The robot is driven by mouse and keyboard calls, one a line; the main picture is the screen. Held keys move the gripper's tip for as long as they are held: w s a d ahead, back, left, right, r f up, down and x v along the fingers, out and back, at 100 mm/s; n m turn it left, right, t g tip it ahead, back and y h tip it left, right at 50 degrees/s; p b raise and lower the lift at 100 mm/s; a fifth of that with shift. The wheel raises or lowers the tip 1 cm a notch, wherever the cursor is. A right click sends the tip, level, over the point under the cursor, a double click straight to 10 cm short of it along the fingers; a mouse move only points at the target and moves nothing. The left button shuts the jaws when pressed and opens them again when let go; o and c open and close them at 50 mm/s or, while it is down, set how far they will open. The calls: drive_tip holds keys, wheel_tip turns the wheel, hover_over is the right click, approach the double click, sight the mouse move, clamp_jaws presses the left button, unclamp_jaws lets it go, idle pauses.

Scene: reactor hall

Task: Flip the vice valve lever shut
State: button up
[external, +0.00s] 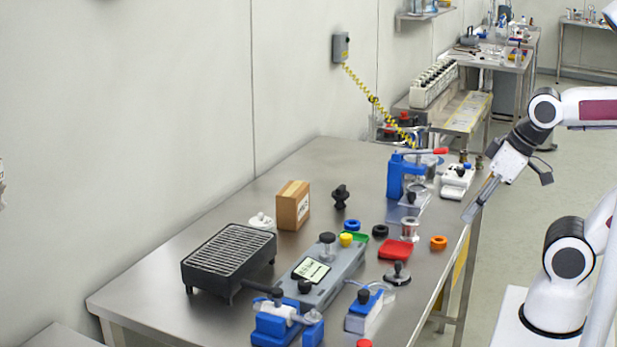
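A blue vice (270,330) stands at the near front edge of the table. It appears to hold a pale valve body (287,311) between its blue parts. A dark lever (266,289) with a rounded black end sticks up and to the left from the valve; its exact setting is too small to tell. My gripper (471,212) hangs over the table's right edge, pointing down and left, far from the vice and touching nothing. Its fingers are seen nearly edge-on, so their opening is unclear.
A grey fixture (345,265), a blue-and-white block with a black knob (364,309), a black-knobbed disc (397,274) and a red tray (395,250) lie between my gripper and the vice. A black grill (229,258) stands left. A blue press (394,178) stands behind.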

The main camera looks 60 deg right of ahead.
sight(256, 299)
clamp_jaws()
drive_tip(key=w+a+y, duration=0.1)
drive_tip(key=w+a, duration=0.5)
drive_tip(key=w, duration=0.4)
drive_tip(key=w+a+g+y, duration=0.1)
drive_tip(key=w+a+y, duration=0.1)
drive_tip(key=w+a, duration=0.4)
drive_tip(key=w+a+n+y, duration=0.1)
drive_tip(key=w+a, duration=0.5)
drive_tip(key=w, duration=1)
drive_tip(key=shift+r+y, duration=0.3)
drive_tip(key=shift+y, duration=0.3)
drive_tip(key=shift+a, duration=0.1)
drive_tip(key=w+a+f, duration=0.3)
drive_tip(key=a+f, duration=0.5)
drive_tip(key=f, duration=0.1)
drive_tip(key=shift+w, duration=0.2)
